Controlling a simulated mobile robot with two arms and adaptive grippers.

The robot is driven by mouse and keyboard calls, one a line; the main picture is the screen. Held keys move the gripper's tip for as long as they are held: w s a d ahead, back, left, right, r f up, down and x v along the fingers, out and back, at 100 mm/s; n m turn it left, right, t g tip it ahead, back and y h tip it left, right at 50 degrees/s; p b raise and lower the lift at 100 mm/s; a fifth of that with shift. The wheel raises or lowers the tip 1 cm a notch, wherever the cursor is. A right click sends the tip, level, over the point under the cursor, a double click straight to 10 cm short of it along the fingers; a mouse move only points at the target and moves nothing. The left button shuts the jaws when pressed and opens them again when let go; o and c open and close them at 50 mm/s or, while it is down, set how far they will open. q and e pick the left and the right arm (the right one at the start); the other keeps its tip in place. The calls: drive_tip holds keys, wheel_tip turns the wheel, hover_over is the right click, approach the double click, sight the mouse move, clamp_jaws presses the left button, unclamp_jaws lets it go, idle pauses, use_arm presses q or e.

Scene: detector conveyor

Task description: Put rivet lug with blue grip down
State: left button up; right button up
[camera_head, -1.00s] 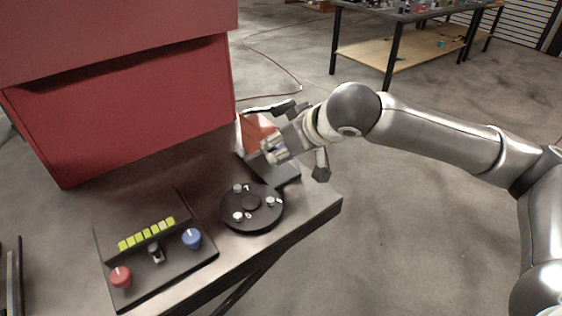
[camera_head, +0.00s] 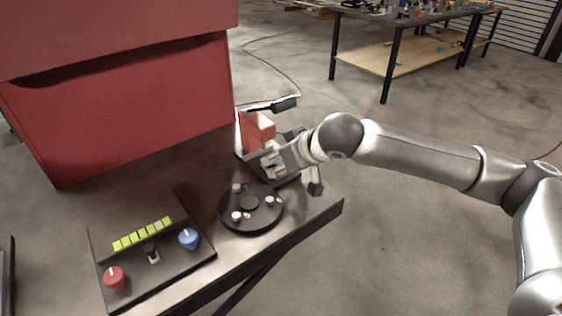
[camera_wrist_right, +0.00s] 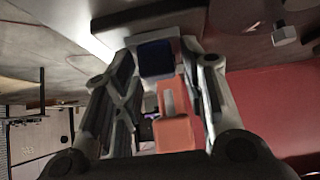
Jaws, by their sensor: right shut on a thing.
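My right gripper (camera_head: 268,164) is low over the table's right end, beside the black round plate (camera_head: 250,209). In the right wrist view, my gripper's fingers (camera_wrist_right: 160,62) are shut on the blue grip (camera_wrist_right: 155,57) of the rivet lug. The rest of the lug is hard to make out, and in the head view my gripper hides it. I cannot tell whether the lug touches a surface. An orange block (camera_head: 257,130) stands just behind the gripper; an orange piece also shows in the wrist view (camera_wrist_right: 175,133). My left gripper is out of view.
The round plate carries several small pale pegs. A control panel (camera_head: 155,262) with a red knob (camera_head: 114,277), a blue knob (camera_head: 188,238) and yellow-green segments lies at the left. A large red housing (camera_head: 130,105) stands behind. A workbench (camera_head: 400,62) is far off.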

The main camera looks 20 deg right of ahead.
drive_tip(key=o, duration=1.2)
drive_tip(key=shift+s+r, duration=0.1)
drive_tip(key=shift+r, duration=0.1)
drive_tip(key=v, duration=1.1)
drive_tip(key=shift+s+d+r+b, duration=0.15)
drive_tip(key=shift+s+r+b, duration=0.1)
drive_tip(key=shift+b, duration=0.15)
